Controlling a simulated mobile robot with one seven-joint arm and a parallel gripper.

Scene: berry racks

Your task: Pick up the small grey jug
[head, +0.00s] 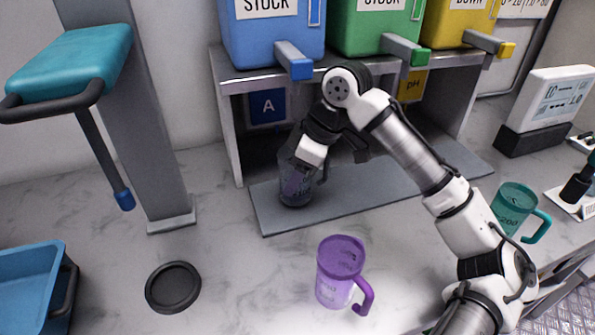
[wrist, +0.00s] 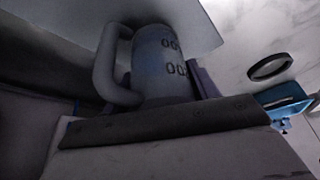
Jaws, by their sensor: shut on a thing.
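The small grey jug (head: 296,192) is under the blue stock tank at the left end of the rack, partly hidden by my gripper in the head view. It looks upright, low over or on the grey mat (head: 350,207); I cannot tell whether its base touches. In the wrist view the jug (wrist: 162,65) shows dark printed marks, with its handle at left. My gripper (head: 303,172) is shut on the jug's body; in the wrist view the dark jaw edge crosses the jug's lower part.
A purple jug (head: 341,258) stands on the counter in front, a teal jug (head: 512,205) at right. A black ring (head: 173,287) and blue bin (head: 30,285) are at left. The rack's left post (head: 228,130) and tank spouts are close to my arm.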

